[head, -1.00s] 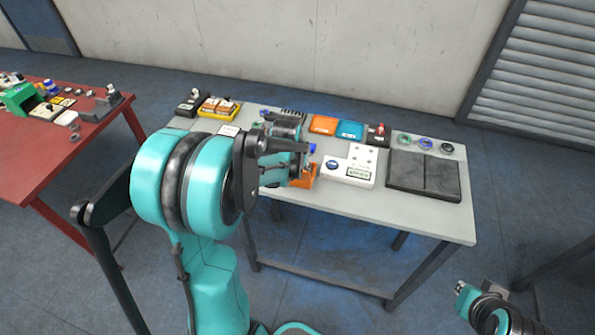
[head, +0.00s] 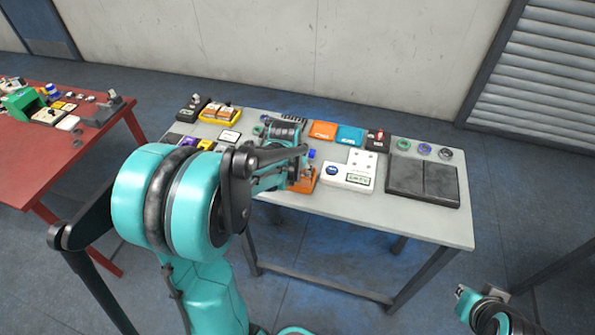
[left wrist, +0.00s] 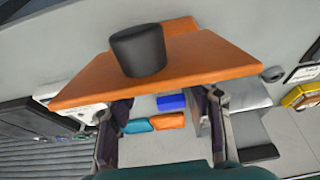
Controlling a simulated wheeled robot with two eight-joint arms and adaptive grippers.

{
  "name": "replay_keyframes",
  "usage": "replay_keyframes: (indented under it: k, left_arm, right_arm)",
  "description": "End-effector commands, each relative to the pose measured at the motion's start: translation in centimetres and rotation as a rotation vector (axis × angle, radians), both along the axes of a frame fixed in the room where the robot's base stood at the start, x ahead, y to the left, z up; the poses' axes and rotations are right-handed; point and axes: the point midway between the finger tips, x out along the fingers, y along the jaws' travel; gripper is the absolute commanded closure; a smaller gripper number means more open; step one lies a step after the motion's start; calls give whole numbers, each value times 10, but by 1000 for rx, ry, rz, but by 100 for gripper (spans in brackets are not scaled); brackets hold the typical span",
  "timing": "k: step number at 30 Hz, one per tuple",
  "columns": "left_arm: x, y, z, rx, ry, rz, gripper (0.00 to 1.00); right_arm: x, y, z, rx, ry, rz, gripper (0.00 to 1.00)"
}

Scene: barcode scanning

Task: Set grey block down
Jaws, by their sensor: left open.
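My left gripper (left wrist: 162,135) is open in the left wrist view, its two dark fingers apart with nothing clearly held between them. An orange stand (left wrist: 190,68) with a dark grey cylinder (left wrist: 138,50) on it fills the view just ahead of the fingers. In the head view the orange stand (head: 303,185) is by the table's near edge, partly behind my left wrist. A light grey blocky shape (left wrist: 250,94) shows beside the right-hand finger; I cannot tell whether it is the grey block. My right gripper (head: 476,296) is at the lower right, away from the table.
A white box with a blue button (head: 345,172) stands right of the orange stand. Orange (head: 323,130) and blue (head: 350,135) trays lie behind. Dark pads (head: 424,180) lie at the right. A red table (head: 60,150) stands left. The grey table's front right is clear.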

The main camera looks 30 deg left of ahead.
Motion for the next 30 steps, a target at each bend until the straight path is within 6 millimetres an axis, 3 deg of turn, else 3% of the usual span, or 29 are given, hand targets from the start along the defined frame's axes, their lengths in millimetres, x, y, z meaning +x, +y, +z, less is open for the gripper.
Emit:
replay_keyframes:
  k: [1, 6, 17, 20, 24, 30]
  left_arm:
    - [-5, -1, 16, 0, 0, 0, 49]
    - [-19, -5, 50, 0, 0, 0, 49]
    - [-38, -16, 86, 2, -9, -11, 49]
    - [-53, -37, 98, 9, -31, -39, 49]
    - [-90, -80, 115, 20, -88, -101, 49]
    - [-143, -128, 120, 28, -171, -190, 49]
  right_arm:
    - [0, 0, 9, 0, 0, 0, 100]
    - [0, 0, 22, 0, 0, 0, 100]
    - [0, 0, 33, 0, 0, 0, 100]
    - [0, 0, 32, 0, 0, 0, 100]
    - [0, 0, 32, 0, 0, 0, 100]
    - [0, 0, 32, 0, 0, 0, 100]
